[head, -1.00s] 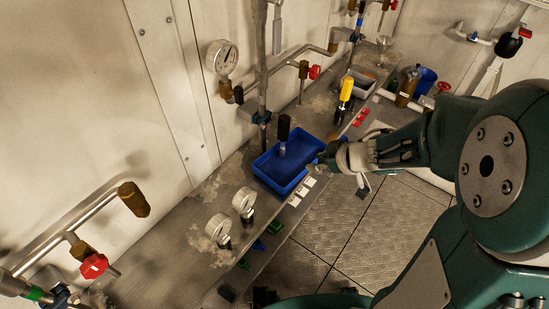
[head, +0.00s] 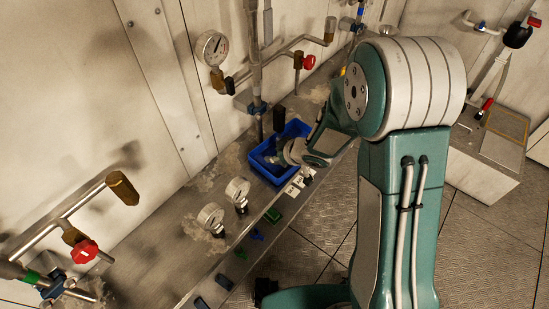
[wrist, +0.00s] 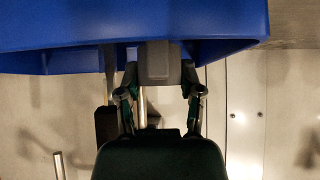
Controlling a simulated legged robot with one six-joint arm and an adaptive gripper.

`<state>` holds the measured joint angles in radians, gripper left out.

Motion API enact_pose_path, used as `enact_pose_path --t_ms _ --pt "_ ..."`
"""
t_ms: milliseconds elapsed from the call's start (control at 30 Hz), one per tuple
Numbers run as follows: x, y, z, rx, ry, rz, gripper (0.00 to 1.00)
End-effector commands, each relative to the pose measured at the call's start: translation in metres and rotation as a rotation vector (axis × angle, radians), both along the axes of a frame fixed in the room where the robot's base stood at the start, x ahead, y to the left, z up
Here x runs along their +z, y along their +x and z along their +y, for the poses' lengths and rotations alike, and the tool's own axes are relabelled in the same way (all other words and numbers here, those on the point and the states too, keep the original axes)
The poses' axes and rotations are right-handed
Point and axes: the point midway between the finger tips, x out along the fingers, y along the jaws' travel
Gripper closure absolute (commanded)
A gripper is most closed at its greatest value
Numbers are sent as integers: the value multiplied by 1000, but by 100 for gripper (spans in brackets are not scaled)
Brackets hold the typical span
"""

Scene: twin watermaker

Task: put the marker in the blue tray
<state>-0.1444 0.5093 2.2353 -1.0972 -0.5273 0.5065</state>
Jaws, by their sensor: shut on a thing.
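The blue tray (head: 266,171) sits on the narrow metal shelf; its underside or wall (wrist: 60,25) fills the top of the wrist view. My gripper (wrist: 160,72) reaches over the tray from the right in the head view, and its fingers are closed on a grey, blocky thing, which I take to be the marker (wrist: 158,62). It is seen nearly end-on between the fingertips, against the blue of the tray. In the head view my wrist and arm hide part of the tray's right side, and the marker cannot be made out there.
A black-handled valve (head: 279,119) rises right behind the tray, close to my gripper; its handle (wrist: 107,124) shows in the wrist view. A vertical pipe (head: 254,60) and a gauge (head: 212,48) stand behind. Two small gauges (head: 237,190) stand on the shelf nearer left.

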Motion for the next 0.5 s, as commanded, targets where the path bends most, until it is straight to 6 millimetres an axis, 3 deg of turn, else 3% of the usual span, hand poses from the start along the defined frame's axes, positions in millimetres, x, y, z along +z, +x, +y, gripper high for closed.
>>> enact_pose_path --t_ms 133,467,500 --pt "-20 -1 3 1 -3 4 69" --pt "-23 -1 2 0 -2 2 69" --pt "-23 -1 1 1 -1 2 43"
